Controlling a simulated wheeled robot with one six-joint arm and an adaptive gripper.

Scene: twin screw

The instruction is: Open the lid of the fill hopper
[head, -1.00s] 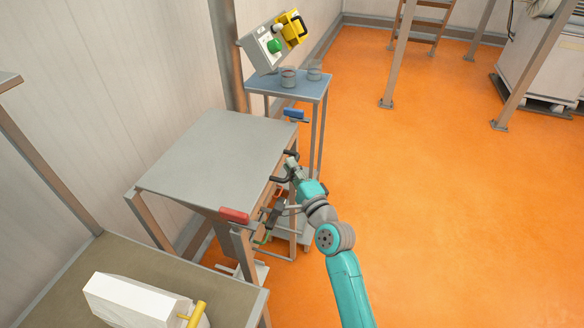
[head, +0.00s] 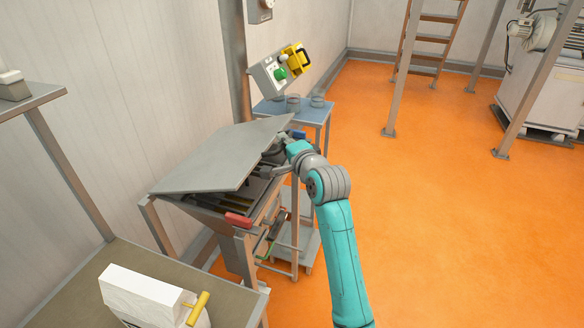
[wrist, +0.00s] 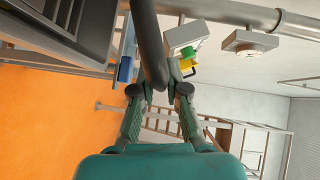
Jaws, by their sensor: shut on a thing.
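The fill hopper (head: 212,210) stands by the wall with its flat grey lid (head: 220,155) tilted up. The lid's near right side is raised above the frame and a dark gap shows beneath it. My gripper (head: 276,156) is at the lid's right edge, partly hidden by my wrist. In the wrist view my gripper (wrist: 157,84) is shut on a dark round bar, the lid handle (wrist: 148,38). The lid's far side is close to the wall.
A red handle (head: 238,219) sits at the hopper's front corner. Behind is a small blue table (head: 318,113) with jars and a control box (head: 268,75) above.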

